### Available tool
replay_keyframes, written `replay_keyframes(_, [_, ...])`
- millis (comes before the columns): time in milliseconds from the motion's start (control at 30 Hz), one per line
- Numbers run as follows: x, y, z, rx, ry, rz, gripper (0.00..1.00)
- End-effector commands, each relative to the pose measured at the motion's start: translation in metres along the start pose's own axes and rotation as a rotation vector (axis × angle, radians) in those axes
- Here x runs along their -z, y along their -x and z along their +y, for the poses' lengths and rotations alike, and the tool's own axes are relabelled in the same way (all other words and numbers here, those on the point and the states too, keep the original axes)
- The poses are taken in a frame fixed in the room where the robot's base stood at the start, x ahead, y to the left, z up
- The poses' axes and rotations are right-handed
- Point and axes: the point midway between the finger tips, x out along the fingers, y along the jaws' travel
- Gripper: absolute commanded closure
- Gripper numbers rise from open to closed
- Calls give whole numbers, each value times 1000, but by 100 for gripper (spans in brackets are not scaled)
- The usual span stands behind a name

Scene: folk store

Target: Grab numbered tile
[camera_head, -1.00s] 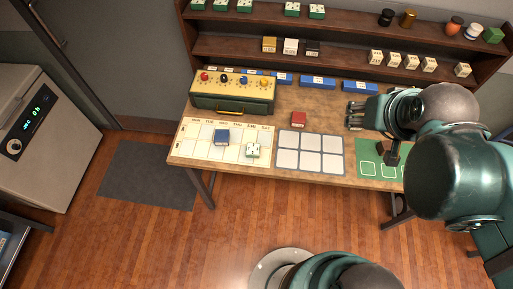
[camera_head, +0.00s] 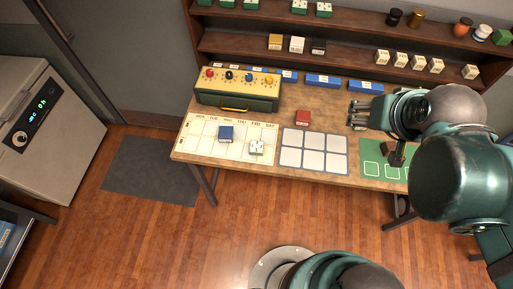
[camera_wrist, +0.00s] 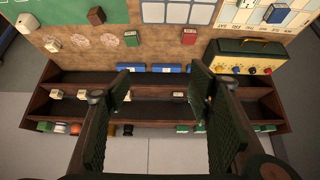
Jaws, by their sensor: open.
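Several small pale tiles with dark print (camera_head: 400,59) stand on the right of the lower shelf in the head view; the print is too small to read. A white-and-green tile with dark marks (camera_head: 256,147) and a blue tile (camera_head: 225,133) lie on the calendar sheet. A red tile (camera_head: 303,117) lies behind the grey-white grid mat. My gripper (camera_head: 358,113) is over the table's right side, left of my forearm. In the wrist view my gripper (camera_wrist: 160,92) has its fingers wide apart with nothing between them; the shelf shows beyond.
A yellow-topped box with coloured knobs (camera_head: 237,91) stands at the table's back left. Blue blocks (camera_head: 323,81) line the back edge. A green mat (camera_head: 381,157) lies at the right. The shelf boards (camera_head: 345,61) rise behind the table.

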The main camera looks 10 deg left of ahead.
Motion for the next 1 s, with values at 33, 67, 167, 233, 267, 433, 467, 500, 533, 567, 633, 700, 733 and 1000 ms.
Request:
replay_keyframes(33, [0,0,0,0,0,0,48])
replay_keyframes(67, [0,0,0,0,0,0,48])
replay_keyframes(167, [0,0,0,0,1,0,48])
replay_keyframes(233, [0,-1,-1,2,6,-2,48])
replay_keyframes(267, [0,-2,-2,2,10,-4,48])
replay_keyframes(433, [3,-9,-8,12,49,-19,48])
replay_keyframes(467, [3,-10,-10,14,61,-23,48])
replay_keyframes(500, [4,-13,-12,18,77,-30,48])
replay_keyframes(533, [5,-16,-15,21,91,-36,48])
replay_keyframes(567, [5,-18,-17,24,106,-42,48])
replay_keyframes(633, [7,-25,-23,33,144,-56,48])
replay_keyframes(700, [8,-32,-30,43,185,-72,48])
replay_keyframes(733, [9,-35,-33,48,205,-78,48])
replay_keyframes(1000, [11,-64,-62,89,369,-138,48])
